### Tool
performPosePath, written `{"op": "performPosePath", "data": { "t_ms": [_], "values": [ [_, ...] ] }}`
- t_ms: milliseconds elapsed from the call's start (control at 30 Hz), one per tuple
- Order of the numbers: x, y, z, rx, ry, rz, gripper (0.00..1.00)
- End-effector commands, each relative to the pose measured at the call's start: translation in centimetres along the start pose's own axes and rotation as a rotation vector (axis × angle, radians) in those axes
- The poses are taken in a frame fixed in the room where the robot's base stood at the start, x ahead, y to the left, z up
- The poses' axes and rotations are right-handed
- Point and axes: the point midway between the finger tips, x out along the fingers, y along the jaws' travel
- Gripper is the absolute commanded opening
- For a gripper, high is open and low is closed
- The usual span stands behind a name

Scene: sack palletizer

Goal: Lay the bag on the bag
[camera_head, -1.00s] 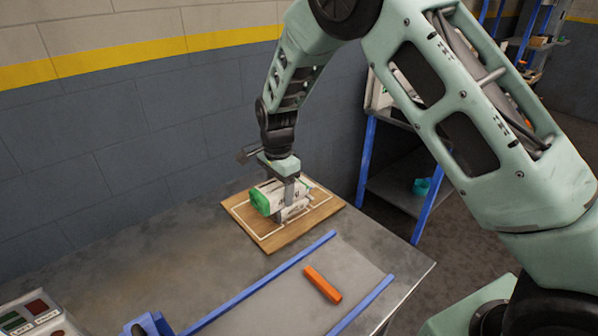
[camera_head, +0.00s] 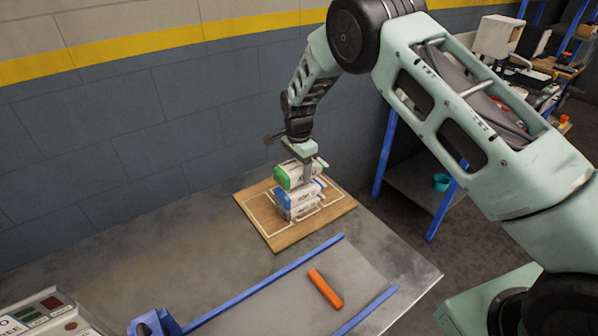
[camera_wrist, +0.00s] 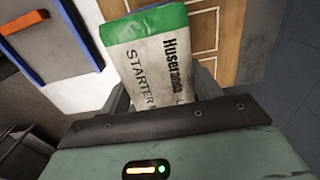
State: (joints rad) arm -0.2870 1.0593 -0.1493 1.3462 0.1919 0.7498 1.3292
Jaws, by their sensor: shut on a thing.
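My gripper (camera_head: 306,172) is shut on a white bag with a green end (camera_head: 287,178) and points down over the wooden board (camera_head: 258,213). In the wrist view the held bag (camera_wrist: 150,62) lies between the fingers, with dark printing on its white face. Below it, a blue-and-white bag (camera_head: 290,202) lies on the board, within the white outline. The held bag is directly above this blue-and-white bag. I cannot tell whether they touch. The fingers hide part of both bags.
Blue rails (camera_head: 270,283) run along the grey table, with an orange bar (camera_head: 325,289) between them. A control box (camera_head: 45,316) stands at the lower left. The table left of the board is clear. A wall rises behind, and shelving stands at the right.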

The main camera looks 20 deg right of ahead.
Motion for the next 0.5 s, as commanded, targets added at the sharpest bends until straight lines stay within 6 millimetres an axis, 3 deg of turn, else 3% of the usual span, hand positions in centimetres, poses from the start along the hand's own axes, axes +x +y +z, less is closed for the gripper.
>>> {"op": "performPosePath", "data": {
  "t_ms": [200,500],
  "values": [
    [2.5,0.0,0.0,0.000,-0.001,0.001,0.23],
    [2.8,0.0,0.0,0.000,0.000,-0.001,0.23]
  ]
}}
